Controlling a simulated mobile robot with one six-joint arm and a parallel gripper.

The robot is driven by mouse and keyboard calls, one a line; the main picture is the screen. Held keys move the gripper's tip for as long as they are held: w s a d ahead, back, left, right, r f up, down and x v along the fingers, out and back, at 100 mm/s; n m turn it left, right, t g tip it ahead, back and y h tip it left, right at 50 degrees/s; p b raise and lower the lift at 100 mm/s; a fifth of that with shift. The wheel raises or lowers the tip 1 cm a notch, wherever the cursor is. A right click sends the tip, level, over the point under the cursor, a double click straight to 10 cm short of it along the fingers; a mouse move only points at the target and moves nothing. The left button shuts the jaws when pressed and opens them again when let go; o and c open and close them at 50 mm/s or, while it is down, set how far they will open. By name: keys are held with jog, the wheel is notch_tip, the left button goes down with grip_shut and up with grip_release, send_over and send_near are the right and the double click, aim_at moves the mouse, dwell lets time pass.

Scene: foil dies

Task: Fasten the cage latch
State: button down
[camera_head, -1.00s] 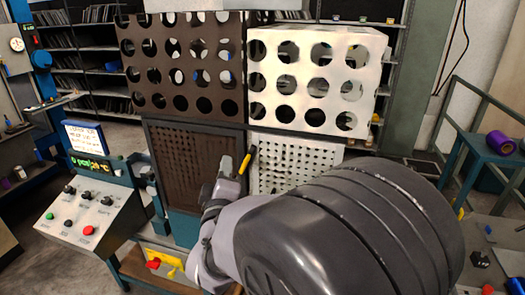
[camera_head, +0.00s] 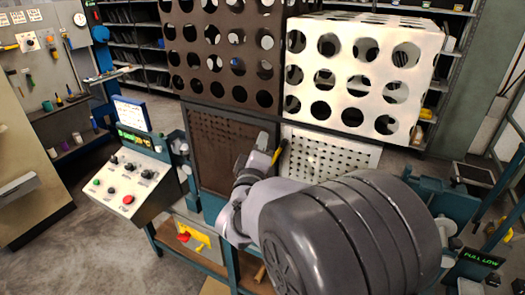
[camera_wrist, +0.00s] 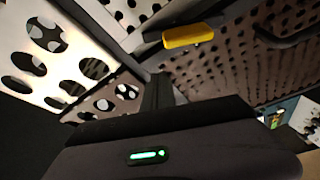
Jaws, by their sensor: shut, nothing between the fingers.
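The cage has a dark brown perforated door (camera_head: 222,150) in a grey frame and a white perforated panel (camera_head: 325,158) to its right. A yellow bar (camera_head: 277,155), likely the latch handle, stands tilted at the seam between them; it also shows in the wrist view (camera_wrist: 188,36), above the fingers. My gripper (camera_head: 262,142) is shut and empty, in front of the door's right side, just left of the yellow bar. In the wrist view the shut fingers (camera_wrist: 158,92) point toward the perforated panels. I cannot tell whether they touch anything. My arm hides the lower right of the cage.
A large brown perforated box (camera_head: 222,50) and a white one (camera_head: 362,72) sit above. A control console (camera_head: 130,185) with a red button stands left. A yellow plate with red parts (camera_head: 193,236) is below the door. Floor at front left is clear.

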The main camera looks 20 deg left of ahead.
aim_at(276, 134)
jog(key=w, duration=0.3)
jog(key=shift+s+d+f, duration=0.15)
jog(key=shift+d+f, duration=0.1)
jog(key=shift+d, duration=0.4)
jog(key=shift+s+d+f, duration=0.1)
jog(key=shift+d+f, duration=0.1)
jog(key=shift+d, duration=0.4)
jog(key=shift+d+f+b, duration=0.1)
jog(key=shift+d+b, duration=0.2)
jog(key=shift+d, duration=0.05)
jog(key=shift+f, duration=0.1)
